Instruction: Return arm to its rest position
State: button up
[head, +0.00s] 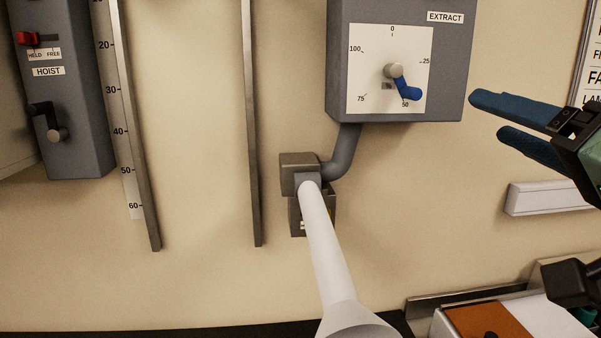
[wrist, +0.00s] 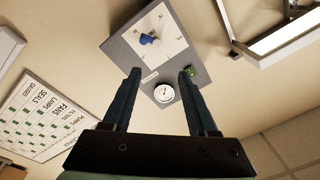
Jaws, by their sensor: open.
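My gripper (head: 489,116) is at the right of the head view, raised in front of the wall. Its two blue fingers point left, apart, with nothing between them. They are just right of the grey EXTRACT box (head: 455,60) in the picture. In the wrist view my gripper (wrist: 160,74) is also open and empty, and the box (wrist: 122,45) shows beyond the fingertips. The blue dial handle (head: 409,90) points near 50, and no finger appears to touch it. Most of my arm is outside the head view.
A grey HOIST box (head: 85,110) with a red switch (head: 28,38) is at left. A pale pipe (head: 325,245) rises to a grey fitting below the EXTRACT box. The wrist view shows a round gauge (wrist: 164,93) and a wall chart (wrist: 45,120).

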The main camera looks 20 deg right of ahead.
jog(key=w+a+f+n+t+y+b, duration=0.1)
jog(key=w+a+n+t+b, duration=0.25)
jog(key=w+a, duration=0.7)
jog(key=s+a+n+t+y+b, duration=0.1)
jog(key=s+a+n+t+y, duration=0.1)
jog(key=a, duration=0.9)
jog(key=s+a+r+n+t+y+b, duration=0.1)
jog(key=s+a+n+t+y+b, duration=0.1)
jog(key=a+n, duration=0.4)
jog(key=s+a+t, duration=0.1)
jog(key=s+a, duration=0.1)
jog(key=a, duration=0.3)
jog(key=shift+s+r+t+y, duration=0.2)
jog(key=shift+s+t+y, duration=0.1)
jog(key=shift+s+t, duration=0.1)
jog(key=shift+w, duration=0.1)
